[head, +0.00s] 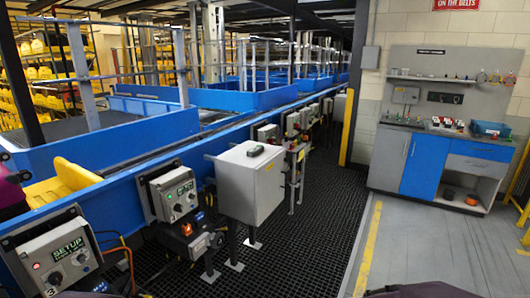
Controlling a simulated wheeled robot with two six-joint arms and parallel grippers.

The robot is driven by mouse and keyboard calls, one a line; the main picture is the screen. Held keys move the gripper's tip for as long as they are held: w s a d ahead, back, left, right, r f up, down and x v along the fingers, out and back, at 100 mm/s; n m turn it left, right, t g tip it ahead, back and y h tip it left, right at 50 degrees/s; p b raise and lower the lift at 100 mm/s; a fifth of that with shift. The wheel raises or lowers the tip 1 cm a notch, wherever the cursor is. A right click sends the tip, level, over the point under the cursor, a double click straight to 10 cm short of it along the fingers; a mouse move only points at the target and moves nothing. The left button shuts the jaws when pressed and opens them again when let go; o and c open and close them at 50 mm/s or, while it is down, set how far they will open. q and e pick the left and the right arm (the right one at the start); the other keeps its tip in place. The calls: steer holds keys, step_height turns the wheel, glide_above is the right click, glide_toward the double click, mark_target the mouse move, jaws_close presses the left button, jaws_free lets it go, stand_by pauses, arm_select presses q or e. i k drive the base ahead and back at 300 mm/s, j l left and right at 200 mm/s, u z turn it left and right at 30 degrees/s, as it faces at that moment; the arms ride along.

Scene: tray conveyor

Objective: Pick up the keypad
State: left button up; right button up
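A small dark handheld device with a greenish face (255,151) lies on top of a grey control cabinet (250,185) near the middle of the head view. It may be the keypad; it is too small for its keys to be made out. The cabinet stands on legs beside the blue conveyor. Neither of my grippers can be made out in the head view. Only dark purple parts, perhaps mine, show at the left and bottom edges.
The blue conveyor (115,195) runs along the left, with a yellow tray (60,185) and control boxes (175,192) (58,254). Black floor matting (300,235) lies right of the cabinet. A workbench (440,165) stands at the right wall, with open grey floor (430,240) before it.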

mark_target(253, 152)
steer(key=i, duration=0.9)
steer(key=i+j, duration=0.15)
steer(key=i, duration=0.75)
steer(key=i+l+u, duration=0.35)
steer(key=l, duration=0.25)
steer(key=i+l+u, duration=0.2)
steer(key=i+l, duration=0.05)
steer(key=l, duration=0.1)
